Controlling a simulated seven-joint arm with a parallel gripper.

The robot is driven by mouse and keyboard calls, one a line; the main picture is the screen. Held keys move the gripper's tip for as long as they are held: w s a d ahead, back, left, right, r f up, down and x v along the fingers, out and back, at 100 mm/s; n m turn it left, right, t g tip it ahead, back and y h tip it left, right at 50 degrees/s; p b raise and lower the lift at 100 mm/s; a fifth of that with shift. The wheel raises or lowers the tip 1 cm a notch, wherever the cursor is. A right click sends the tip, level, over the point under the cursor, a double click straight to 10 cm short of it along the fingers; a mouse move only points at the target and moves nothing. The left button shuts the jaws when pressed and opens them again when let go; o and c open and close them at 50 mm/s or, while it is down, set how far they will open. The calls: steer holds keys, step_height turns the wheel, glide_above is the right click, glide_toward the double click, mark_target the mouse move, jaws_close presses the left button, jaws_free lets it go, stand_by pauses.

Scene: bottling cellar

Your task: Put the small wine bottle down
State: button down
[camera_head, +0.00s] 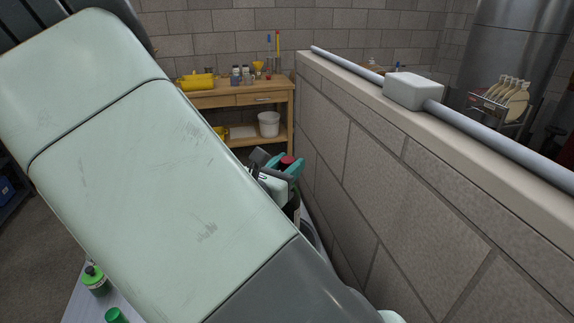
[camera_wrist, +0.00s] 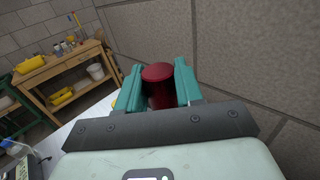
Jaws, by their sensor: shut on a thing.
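The small wine bottle shows its dark red capped top (camera_wrist: 158,76) between the two teal fingers of my gripper (camera_wrist: 158,88) in the wrist view. My gripper is shut on the bottle's neck. In the head view my gripper (camera_head: 282,165) is partly hidden behind my arm, and the red cap of the bottle (camera_head: 287,160) shows between the teal fingers, with a dark part of the bottle (camera_head: 294,207) below. The bottle's base is hidden, so I cannot tell whether it touches a surface.
A block wall (camera_head: 400,170) with a pipe on top runs close along the right. A wooden workbench (camera_head: 240,97) with bottles and a white bucket (camera_head: 268,124) stands behind. Green-capped bottles (camera_head: 96,282) stand on a pale surface (camera_head: 80,305) at lower left.

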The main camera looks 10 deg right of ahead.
steer(key=shift+f, duration=0.55)
steer(key=c, duration=0.7)
jaws_free()
steer(key=shift+c, duration=0.2)
